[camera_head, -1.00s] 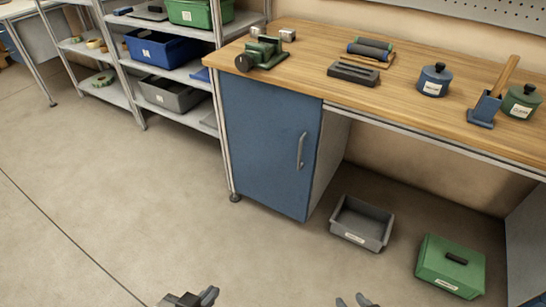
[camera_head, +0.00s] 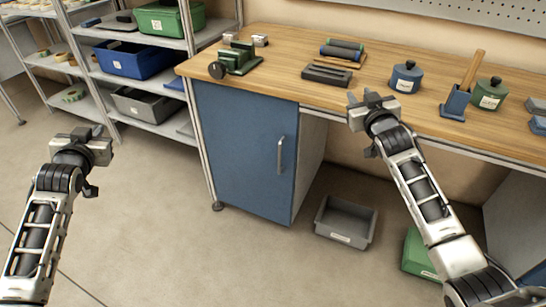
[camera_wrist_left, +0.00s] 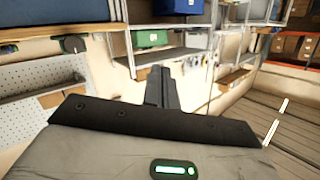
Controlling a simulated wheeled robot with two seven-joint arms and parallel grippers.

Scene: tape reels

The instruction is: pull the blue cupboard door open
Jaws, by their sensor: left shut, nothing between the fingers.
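The blue cupboard door (camera_head: 240,150) is closed under the left end of the workbench. Its vertical grey handle (camera_head: 281,155) is near the door's right edge. My left gripper (camera_head: 80,132) is raised in front of the shelving, well to the left of the door, shut and empty. In the left wrist view its fingers (camera_wrist_left: 161,88) lie together. My right gripper (camera_head: 371,98) is raised to the right of the handle and overlaps the bench's front edge in the picture. Its two fingers look spread, with nothing seen between them.
The wooden benchtop (camera_head: 290,80) carries a green vise (camera_head: 238,58), a blue jar (camera_head: 406,77) and other items. A grey bin (camera_head: 346,222) stands on the floor right of the cupboard; a green box (camera_head: 418,252) is partly behind my right arm. Floor before the door is clear.

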